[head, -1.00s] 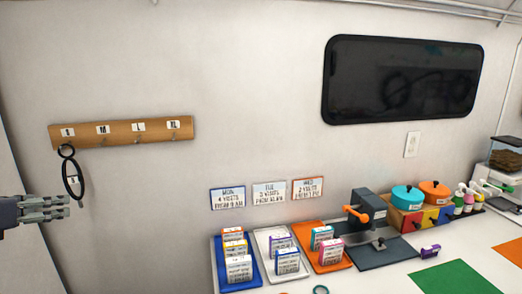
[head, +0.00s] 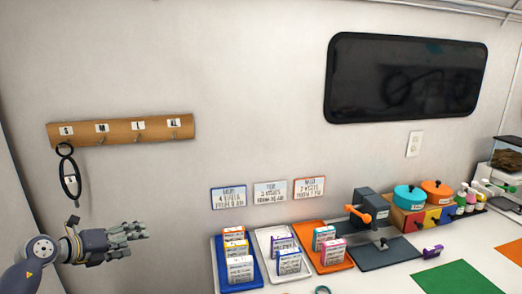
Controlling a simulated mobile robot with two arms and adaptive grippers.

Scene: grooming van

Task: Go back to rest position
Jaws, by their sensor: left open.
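My left gripper (head: 128,234) is open and empty in the lower left of the head view, in front of the bare wall. It is below and to the right of a black loop (head: 71,187) with a small white tag. The loop hangs from the hook under the S label on the wooden rack (head: 120,131). The other rack hooks, under M, L and XL, are bare. My right gripper is not in view.
The counter at right holds blue (head: 219,257), white (head: 262,239) and orange (head: 336,265) trays with cards, a grey stand with an orange handle (head: 376,212), lidded pots, bottles and a green mat (head: 458,278). A black screen (head: 405,78) is on the wall.

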